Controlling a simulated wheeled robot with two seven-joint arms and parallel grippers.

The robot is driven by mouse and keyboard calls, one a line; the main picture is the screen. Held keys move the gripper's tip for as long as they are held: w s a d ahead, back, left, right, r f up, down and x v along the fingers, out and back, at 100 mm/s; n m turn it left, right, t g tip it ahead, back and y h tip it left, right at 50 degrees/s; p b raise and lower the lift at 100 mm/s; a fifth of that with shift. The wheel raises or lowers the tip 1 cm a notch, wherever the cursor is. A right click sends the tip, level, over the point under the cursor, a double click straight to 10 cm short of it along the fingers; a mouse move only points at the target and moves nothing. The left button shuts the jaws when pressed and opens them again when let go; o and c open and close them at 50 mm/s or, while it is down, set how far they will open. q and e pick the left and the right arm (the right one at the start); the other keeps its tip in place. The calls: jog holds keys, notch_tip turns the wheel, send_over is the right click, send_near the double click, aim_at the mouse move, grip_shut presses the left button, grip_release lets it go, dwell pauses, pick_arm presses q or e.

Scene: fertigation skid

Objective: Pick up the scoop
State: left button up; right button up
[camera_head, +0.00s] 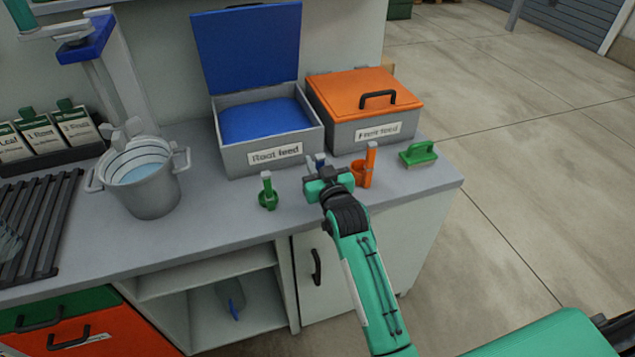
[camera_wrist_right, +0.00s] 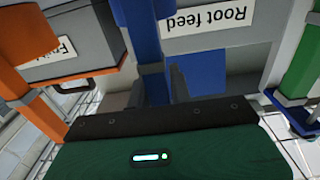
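A blue scoop (camera_head: 320,159) stands at the front of the Root feed bin, mostly hidden by my right gripper in the head view. My right gripper (camera_head: 318,170) reaches over the counter to it. In the right wrist view the blue handle (camera_wrist_right: 150,50) runs between the dark fingers (camera_wrist_right: 157,90), which sit close on both sides of it. The scoop's lower part is hidden. A green scoop (camera_head: 267,193) stands to the left and an orange scoop (camera_head: 368,165) to the right, both apart from the gripper. My left gripper is not in view.
The Root feed bin (camera_head: 232,160) has its blue lid up and blue contents inside. The orange-lidded bin (camera_head: 350,133) is closed. A green-backed brush (camera_head: 418,154) lies near the counter's right end. A metal bucket (camera_head: 150,195) and dark rack (camera_head: 45,225) stand left.

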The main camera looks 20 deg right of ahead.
grip_shut()
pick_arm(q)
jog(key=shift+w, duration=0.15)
pick_arm(e)
jog(key=shift+r, duration=0.5)
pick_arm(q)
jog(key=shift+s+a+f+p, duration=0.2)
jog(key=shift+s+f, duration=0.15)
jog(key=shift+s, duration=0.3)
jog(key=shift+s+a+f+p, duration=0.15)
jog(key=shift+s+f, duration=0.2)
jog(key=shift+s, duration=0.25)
pick_arm(e)
notch_tip(320, 180, up, 19)
